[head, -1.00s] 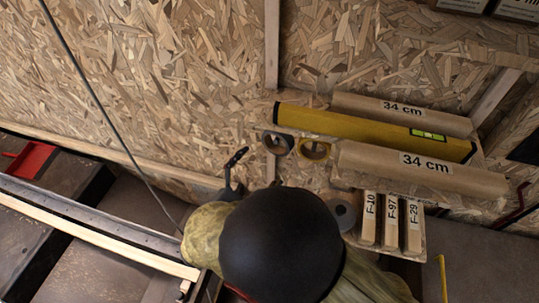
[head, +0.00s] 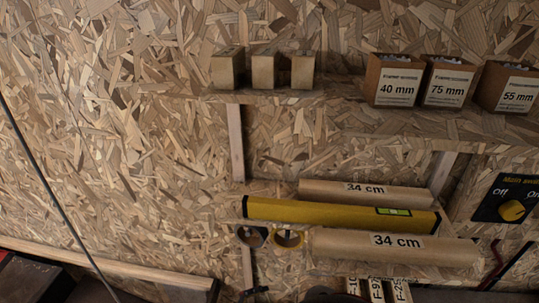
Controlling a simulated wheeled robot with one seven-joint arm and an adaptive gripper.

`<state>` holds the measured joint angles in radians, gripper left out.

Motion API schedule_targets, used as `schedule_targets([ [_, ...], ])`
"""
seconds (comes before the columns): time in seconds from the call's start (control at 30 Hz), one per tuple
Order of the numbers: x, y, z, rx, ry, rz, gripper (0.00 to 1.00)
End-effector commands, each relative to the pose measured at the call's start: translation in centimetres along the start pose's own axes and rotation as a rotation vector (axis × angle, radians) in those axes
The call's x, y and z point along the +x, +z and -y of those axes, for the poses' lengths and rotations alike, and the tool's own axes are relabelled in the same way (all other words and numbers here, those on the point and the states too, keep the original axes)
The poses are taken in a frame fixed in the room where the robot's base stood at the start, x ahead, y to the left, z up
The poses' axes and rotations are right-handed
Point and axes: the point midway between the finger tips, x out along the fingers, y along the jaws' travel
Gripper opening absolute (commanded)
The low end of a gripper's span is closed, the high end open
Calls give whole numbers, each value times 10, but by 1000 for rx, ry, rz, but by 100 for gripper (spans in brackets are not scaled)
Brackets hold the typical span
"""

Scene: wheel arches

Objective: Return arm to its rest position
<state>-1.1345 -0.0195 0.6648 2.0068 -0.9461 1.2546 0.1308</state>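My arm is almost wholly out of the head view. A small dark piece (head: 253,293) shows at the bottom edge, below the tape rolls. It may be a tip of my gripper, but too little shows to be sure. Whether the gripper is open, shut or holding something is hidden below the frame.
A lower shelf holds a yellow level (head: 330,213), two cardboard tubes marked 34 cm (head: 345,245) (head: 330,190), and tape rolls (head: 288,238). Labelled blocks (head: 376,291) are cut off below. An upper shelf bears wooden blocks (head: 263,72) and labelled boxes (head: 447,82). A switch panel (head: 507,205) is at right.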

Motion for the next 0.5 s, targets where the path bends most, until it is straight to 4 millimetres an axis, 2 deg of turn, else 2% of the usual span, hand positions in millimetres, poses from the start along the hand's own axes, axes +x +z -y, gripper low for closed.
schedule_targets([
  [0.03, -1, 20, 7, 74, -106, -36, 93],
  [0.2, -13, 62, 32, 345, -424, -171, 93],
  [0.37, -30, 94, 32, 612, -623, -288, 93],
  [0.5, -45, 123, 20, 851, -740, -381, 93],
])
